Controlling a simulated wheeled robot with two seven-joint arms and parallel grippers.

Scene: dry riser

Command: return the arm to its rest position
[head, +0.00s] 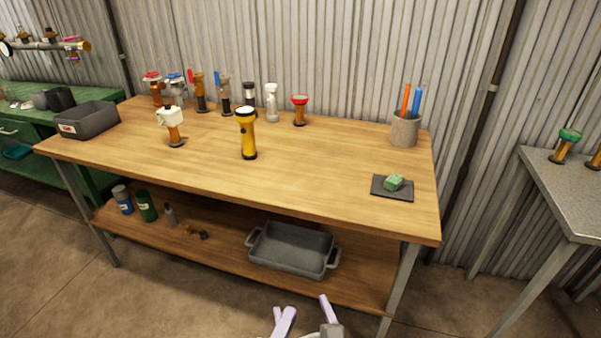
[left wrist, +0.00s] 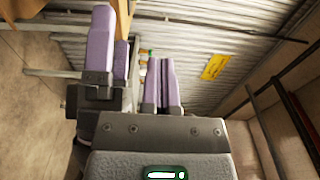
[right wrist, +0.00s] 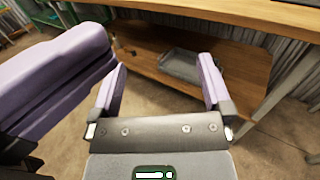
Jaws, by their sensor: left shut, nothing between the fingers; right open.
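My left gripper (left wrist: 160,64) is shut in the left wrist view, its two lilac fingers together with nothing between them. My right gripper (right wrist: 160,70) is open and empty in the right wrist view, its fingers spread above the floor in front of the workbench. The two grippers are close together: lilac fingers of the other gripper show at the left of each wrist view. I cannot tell whether they touch. In the head view only lilac fingertips and a grey part show at the bottom edge; the rest of the arms is out of view.
A metal table (head: 565,190) stands right.

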